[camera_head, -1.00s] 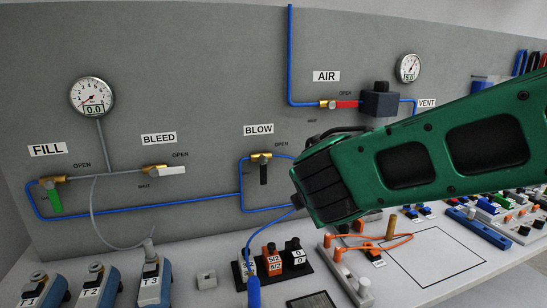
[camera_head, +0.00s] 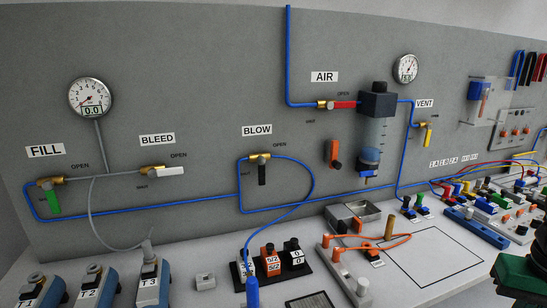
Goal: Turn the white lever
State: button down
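The white lever (camera_head: 171,171) is on the brass valve under the BLEED label (camera_head: 157,140), on the grey wall panel at the left. It lies roughly level and points right, beside the OPEN mark; a SHUT mark is below it. A grey tube joins the valve from the left. Nothing touches the lever. A green part of my arm (camera_head: 523,277) shows at the lower right corner, far from the lever. My gripper's fingers are not in view.
Other valves carry a green lever (camera_head: 54,202), a black lever (camera_head: 262,174), a red lever (camera_head: 346,105) and a yellow lever (camera_head: 428,137). Blue tubes run along the panel. Blue blocks T1 to T3 (camera_head: 148,287) stand on the bench below. The space before the BLEED valve is clear.

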aim_at(152, 173)
jog(key=u, duration=1.35)
